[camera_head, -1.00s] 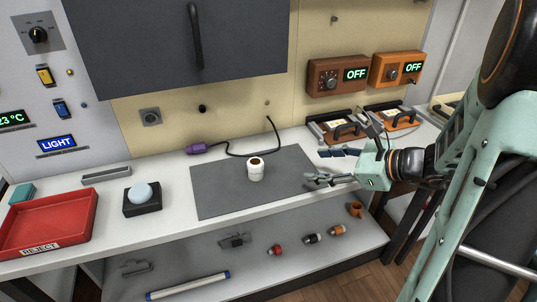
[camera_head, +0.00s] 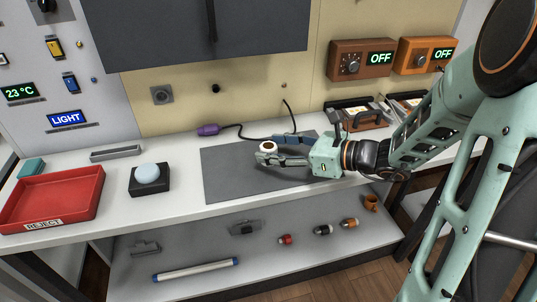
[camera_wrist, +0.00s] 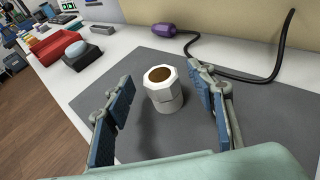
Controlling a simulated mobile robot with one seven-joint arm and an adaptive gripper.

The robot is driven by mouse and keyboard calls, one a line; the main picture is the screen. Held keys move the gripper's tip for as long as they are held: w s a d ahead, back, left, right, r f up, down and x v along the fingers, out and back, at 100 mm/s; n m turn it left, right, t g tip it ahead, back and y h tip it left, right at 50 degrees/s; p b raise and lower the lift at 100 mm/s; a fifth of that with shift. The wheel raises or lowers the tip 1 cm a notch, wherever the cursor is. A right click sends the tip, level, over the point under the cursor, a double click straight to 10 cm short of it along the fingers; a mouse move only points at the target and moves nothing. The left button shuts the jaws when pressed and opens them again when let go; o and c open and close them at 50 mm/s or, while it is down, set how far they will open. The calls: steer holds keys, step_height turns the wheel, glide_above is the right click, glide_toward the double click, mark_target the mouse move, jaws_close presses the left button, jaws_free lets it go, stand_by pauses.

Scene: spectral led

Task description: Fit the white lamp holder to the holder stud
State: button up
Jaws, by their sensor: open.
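The white lamp holder (camera_head: 269,147), a short white cylinder with a brown top opening, stands upright on the grey mat (camera_head: 225,180). In the head view a finger hides its lower part. My gripper (camera_head: 277,149) reaches in from the right, open, with its fingers around the holder. In the wrist view the lamp holder (camera_wrist: 166,97) stands between the two blue-padded fingers of my gripper (camera_wrist: 163,78), with a gap visible on both sides. On the back wall are a dark knob-like stud (camera_head: 216,88) and a small brass one (camera_head: 284,85); I cannot tell which is the holder stud.
A purple connector (camera_head: 208,129) with a black cable lies behind the mat. A black block with a pale dome (camera_head: 147,173) and a red reject tray (camera_head: 50,200) stand at left. A dark cabinet (camera_head: 150,35) overhangs the wall. Orange OFF boxes (camera_head: 361,60) are at right.

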steer(key=shift+x, duration=1.05)
steer(key=shift+d, duration=0.1)
steer(key=c, duration=1.3)
steer(key=shift+o, duration=0.2)
